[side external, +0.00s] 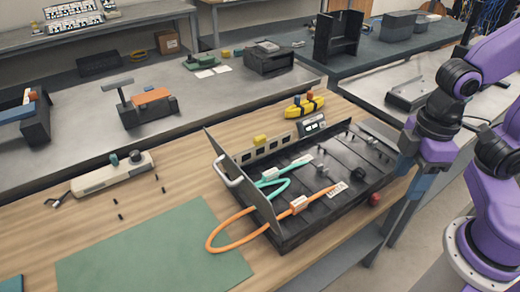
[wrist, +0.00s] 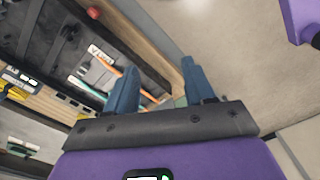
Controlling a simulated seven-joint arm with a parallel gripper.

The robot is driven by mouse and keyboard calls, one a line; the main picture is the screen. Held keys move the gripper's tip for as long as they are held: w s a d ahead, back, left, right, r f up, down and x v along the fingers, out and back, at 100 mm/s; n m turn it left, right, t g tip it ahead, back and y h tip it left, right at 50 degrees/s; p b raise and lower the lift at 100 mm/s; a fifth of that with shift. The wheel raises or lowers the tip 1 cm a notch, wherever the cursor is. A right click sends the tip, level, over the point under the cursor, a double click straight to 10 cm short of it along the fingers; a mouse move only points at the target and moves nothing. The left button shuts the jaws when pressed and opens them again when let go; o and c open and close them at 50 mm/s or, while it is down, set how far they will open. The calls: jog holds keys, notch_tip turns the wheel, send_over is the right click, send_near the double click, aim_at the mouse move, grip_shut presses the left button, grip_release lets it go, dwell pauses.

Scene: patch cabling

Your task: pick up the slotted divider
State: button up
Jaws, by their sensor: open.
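A thin grey upright plate (side external: 238,185) with a white handle stands along the left edge of the black tray (side external: 345,195). It could be the slotted divider, but I cannot be sure. A beige strip (side external: 283,143) with a row of square openings stands along the tray's back edge; it also shows in the wrist view (wrist: 45,100). My gripper (side external: 408,178) is beyond the tray's right side, apart from the plate and strip. In the wrist view my gripper (wrist: 157,68) has its two blue fingers spread, with nothing held between them.
An orange cable (side external: 214,232) loops out over the table, and a teal cable (side external: 285,185) lies in the tray. A red knob (side external: 375,199) is near the tray's right edge. A yellow object (side external: 304,106) sits behind the tray. A green mat (side external: 155,255) lies front left.

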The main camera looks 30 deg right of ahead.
jog(key=w+a+r+m, duration=0.1)
jog(key=w+a+m, duration=0.3)
jog(key=w, duration=0.3)
jog(key=w+a+r+m, duration=0.1)
jog(key=w+a+m, duration=0.3)
jog(key=w, duration=0.2)
jog(key=m, duration=2.1)
send_over(260, 137)
notch_tip(260, 137, down, 7)
notch_tip(260, 137, down, 11)
jog(key=shift+w+a+f, duration=0.1)
jog(key=shift+a, duration=0.05)
jog(key=shift+f, duration=2.7)
grip_shut()
